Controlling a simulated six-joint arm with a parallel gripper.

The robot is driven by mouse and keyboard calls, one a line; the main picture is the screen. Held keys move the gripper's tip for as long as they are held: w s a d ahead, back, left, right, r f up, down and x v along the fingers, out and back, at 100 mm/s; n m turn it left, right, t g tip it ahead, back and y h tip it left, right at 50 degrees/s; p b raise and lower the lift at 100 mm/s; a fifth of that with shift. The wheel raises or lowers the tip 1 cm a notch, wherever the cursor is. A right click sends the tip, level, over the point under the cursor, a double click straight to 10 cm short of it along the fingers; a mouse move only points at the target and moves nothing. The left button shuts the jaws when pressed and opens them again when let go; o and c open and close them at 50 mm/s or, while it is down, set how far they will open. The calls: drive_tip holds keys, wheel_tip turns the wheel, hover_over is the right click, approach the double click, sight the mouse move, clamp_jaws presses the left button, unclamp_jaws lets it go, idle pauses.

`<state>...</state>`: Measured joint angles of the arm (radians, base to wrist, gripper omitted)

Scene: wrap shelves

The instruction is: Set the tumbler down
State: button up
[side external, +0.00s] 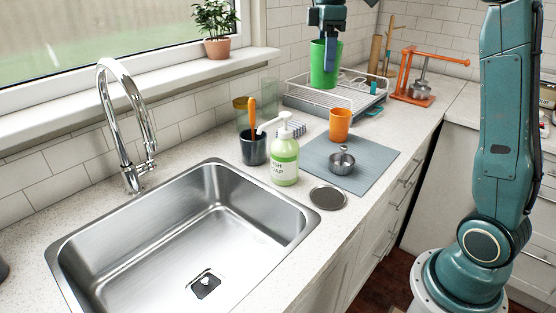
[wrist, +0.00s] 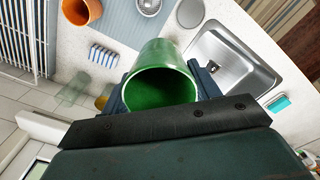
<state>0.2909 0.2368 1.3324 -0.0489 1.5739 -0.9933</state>
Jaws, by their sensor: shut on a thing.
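The green tumbler (side external: 323,66) is upright in the side external view, held in the air above the dish rack. My gripper (side external: 327,40) is shut on it, with a finger against its wall. In the wrist view, the green tumbler (wrist: 160,88) sits between the fingers of my gripper (wrist: 160,96), its open mouth toward the camera. The tumbler's bottom is apart from the surfaces beneath, though the exact height is hard to tell.
A wire dish rack (side external: 318,95) stands under the tumbler. An orange cup (side external: 340,124) and metal measuring cup (side external: 342,161) are on a grey mat (side external: 372,163). A soap bottle (side external: 285,160) stands beside the sink (side external: 130,240). An orange stand (side external: 412,94) is right of the rack.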

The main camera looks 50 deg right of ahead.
drive_tip(key=s+a+n, duration=0.2)
drive_tip(key=a+n, duration=0.7)
drive_tip(key=a, duration=1.5)
wheel_tip(320, 180, down, 37)
drive_tip(key=shift+f, duration=0.2)
drive_tip(key=shift+f, duration=0.1)
drive_tip(key=shift+f, duration=1.8)
drive_tip(key=shift+f, duration=0.1)
